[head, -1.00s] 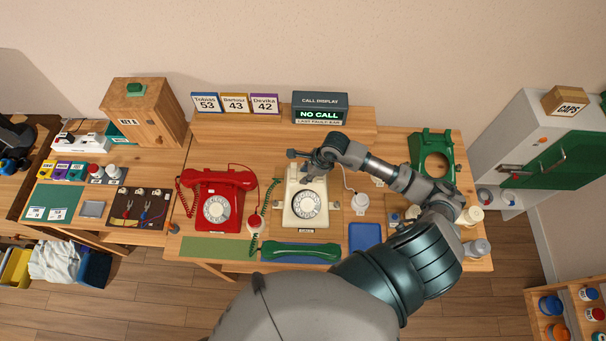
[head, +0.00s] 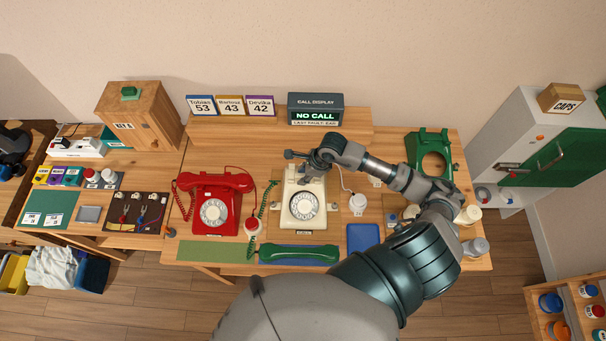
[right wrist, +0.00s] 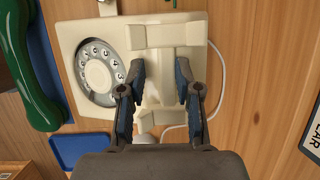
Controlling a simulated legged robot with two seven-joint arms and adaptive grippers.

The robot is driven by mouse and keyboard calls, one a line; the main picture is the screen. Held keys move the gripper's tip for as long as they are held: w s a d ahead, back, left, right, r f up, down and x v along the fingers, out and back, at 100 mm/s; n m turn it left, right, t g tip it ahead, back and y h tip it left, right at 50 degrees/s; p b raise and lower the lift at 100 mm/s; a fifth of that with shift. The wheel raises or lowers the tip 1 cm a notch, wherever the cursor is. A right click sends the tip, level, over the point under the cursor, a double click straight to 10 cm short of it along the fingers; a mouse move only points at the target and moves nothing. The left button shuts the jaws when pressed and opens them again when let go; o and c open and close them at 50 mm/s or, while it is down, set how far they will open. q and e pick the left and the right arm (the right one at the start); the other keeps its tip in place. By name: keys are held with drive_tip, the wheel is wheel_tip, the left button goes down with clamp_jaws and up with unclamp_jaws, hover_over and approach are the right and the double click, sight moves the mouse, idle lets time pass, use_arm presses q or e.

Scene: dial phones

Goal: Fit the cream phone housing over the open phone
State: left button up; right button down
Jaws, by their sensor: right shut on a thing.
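The cream phone housing (head: 304,222) stands upright on a wooden board in the middle of the bench, with its dial toward the front. It also shows in the right wrist view (right wrist: 65,35). My right gripper (head: 306,179) is at its back upper part. In the right wrist view the two fingers (right wrist: 160,85) are shut on the raised cradle part of the housing, one on each side. The open phone is not seen apart from the housing; whatever lies under the housing is hidden. My left gripper is not in view.
A green handset (head: 300,253) lies in front of the housing. A red phone (head: 214,203) stands to the left, a green housing (head: 432,152) at the back right. A blue tray (head: 363,238) and a white round part (head: 357,203) are to the right.

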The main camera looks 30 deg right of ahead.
drive_tip(key=shift+d+f, duration=0.25)
drive_tip(key=shift+f, duration=0.05)
drive_tip(key=shift+a+f+b, duration=0.25)
drive_tip(key=shift+f+b, duration=0.15)
drive_tip(key=shift+b, duration=0.3)
drive_tip(key=c, duration=0.7)
unclamp_jaws()
drive_tip(key=shift+d, duration=0.1)
drive_tip(key=v, duration=1.2)
drive_tip(key=shift+w+d, duration=0.1)
drive_tip(key=shift+d, duration=0.05)
drive_tip(key=shift+f, duration=0.15)
